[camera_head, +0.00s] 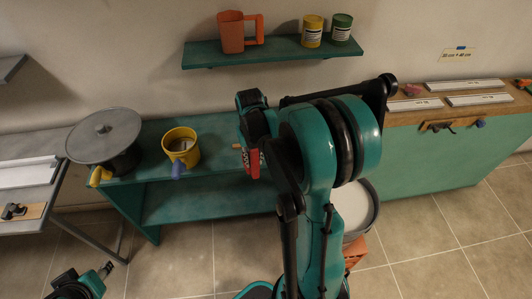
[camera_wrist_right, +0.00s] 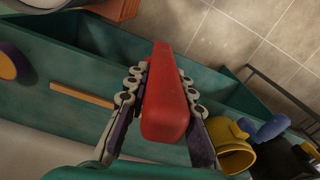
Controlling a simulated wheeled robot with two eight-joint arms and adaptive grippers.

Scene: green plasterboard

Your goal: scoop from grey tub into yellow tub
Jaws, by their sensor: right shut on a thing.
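A yellow tub (camera_head: 181,133) with a blue handle stands on the teal bench; it also shows at the right of the right wrist view (camera_wrist_right: 232,158). A round tub with a grey rim (camera_head: 376,209) and pale contents stands low behind my right arm, which partly hides it. My right gripper (camera_head: 251,160) is shut on a red tool (camera_wrist_right: 165,95), gripped between both fingers, above the bench and right of the yellow tub. I cannot make out a scoop bowl. My left gripper (camera_head: 106,269) is at the bottom left, away from both tubs; its jaws are too small to judge.
A dark grey lidded pot (camera_head: 105,135) stands left of the yellow tub. A shelf (camera_head: 270,52) above holds an orange jug (camera_head: 231,33) and two cans. An orange block (camera_head: 354,252) is below the grey-rimmed tub. A wood-topped cabinet (camera_head: 440,165) stands at right.

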